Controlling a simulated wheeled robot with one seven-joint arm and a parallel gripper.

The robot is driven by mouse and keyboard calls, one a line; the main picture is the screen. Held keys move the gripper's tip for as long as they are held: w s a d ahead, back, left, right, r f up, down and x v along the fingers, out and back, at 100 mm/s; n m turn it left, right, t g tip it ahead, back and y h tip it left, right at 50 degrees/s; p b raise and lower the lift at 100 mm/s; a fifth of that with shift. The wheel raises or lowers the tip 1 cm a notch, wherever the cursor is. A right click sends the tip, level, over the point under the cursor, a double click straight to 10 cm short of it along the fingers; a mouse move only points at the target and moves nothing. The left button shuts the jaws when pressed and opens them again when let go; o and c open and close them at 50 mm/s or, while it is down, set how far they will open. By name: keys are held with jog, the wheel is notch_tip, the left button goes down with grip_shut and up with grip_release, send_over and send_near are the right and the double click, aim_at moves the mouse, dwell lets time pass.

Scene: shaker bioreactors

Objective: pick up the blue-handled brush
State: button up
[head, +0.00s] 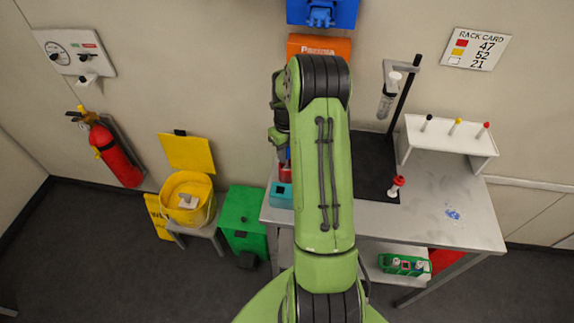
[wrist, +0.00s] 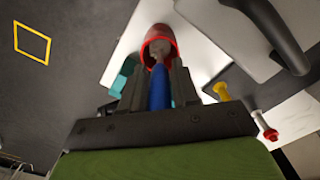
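The blue-handled brush (wrist: 158,88) stands handle-up in a red cup (wrist: 159,42) in the wrist view. Its pale head end is down inside the cup, partly hidden by the rim. My gripper (wrist: 159,72) has one dark finger on each side of the blue handle, close against it, and looks shut on it. In the head view the red cup (head: 286,172) shows at the table's left end, partly behind my arm. Only a sliver of blue shows above it, and my gripper's fingers are mostly hidden there.
A teal block (head: 281,196) sits beside the cup. On the table are a dark mat (head: 372,180), a stand with a syringe (head: 388,95), a red-topped item (head: 396,187) and a white rack (head: 450,135). A green bin (head: 244,222) and yellow bucket (head: 188,198) stand left.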

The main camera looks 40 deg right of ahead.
grip_shut()
